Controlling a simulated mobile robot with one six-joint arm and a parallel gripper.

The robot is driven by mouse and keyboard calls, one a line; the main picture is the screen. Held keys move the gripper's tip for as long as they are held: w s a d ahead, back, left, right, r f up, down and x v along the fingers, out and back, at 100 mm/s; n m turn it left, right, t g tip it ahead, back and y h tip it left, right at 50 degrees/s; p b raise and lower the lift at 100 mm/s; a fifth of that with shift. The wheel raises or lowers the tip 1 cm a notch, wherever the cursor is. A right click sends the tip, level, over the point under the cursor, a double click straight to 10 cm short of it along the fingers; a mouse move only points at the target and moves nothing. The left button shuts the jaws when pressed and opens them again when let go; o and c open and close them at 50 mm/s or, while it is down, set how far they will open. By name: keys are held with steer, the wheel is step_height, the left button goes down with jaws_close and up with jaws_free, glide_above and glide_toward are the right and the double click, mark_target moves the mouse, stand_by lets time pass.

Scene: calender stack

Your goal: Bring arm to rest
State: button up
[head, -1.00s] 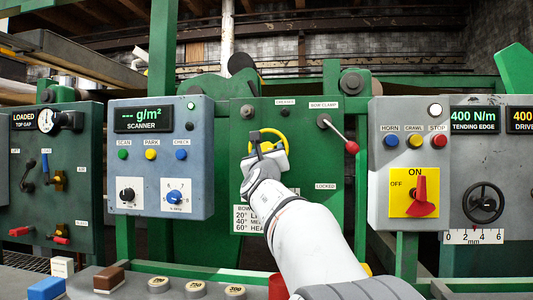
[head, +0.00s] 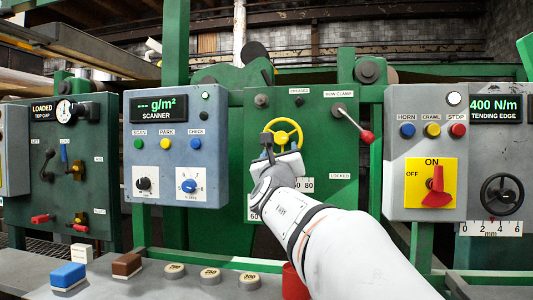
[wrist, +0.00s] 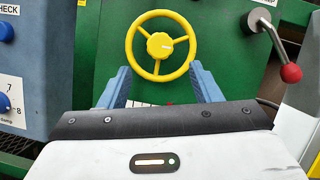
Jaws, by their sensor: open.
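My gripper (wrist: 158,88) is open and empty in the wrist view, its two blue-grey fingers apart. The yellow handwheel (wrist: 160,45) on the green panel lies beyond the fingertips, and I see no contact. In the head view my white arm reaches up from the lower right. My gripper (head: 277,143) there overlaps the lower part of the yellow handwheel (head: 286,133). The arm and gripper hide part of the scale label at the bottom of the green panel.
The bow clamp lever (head: 354,124) with its red knob is right of the handwheel. The scanner box (head: 180,110) stands left and the switch box with the red ON/OFF handle (head: 436,188) right. Blocks and round weights (head: 210,274) lie on the grey bench.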

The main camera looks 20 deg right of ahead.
steer(key=s+f+m+g+p, duration=0.4)
steer(key=s+m+g+p, duration=0.65)
steer(key=m+p, duration=0.95)
steer(key=s+a+f+m+g+y+p, duration=0.3)
steer(key=s+a+m+y+p, duration=0.2)
steer(key=s+a+m+p, duration=0.1)
steer(key=s+a+f+m+g+y+p, duration=0.3)
steer(key=s+a+m+y+p, duration=0.2)
steer(key=s, duration=0.7)
steer(key=a+m+p, duration=0.2)
steer(key=a+p, duration=0.2)
steer(key=shift+s+a+f+m+g+y+p, duration=0.15)
steer(key=shift+a+f+m+g+y+p, duration=0.15)
steer(key=shift+a+f+g, duration=0.05)
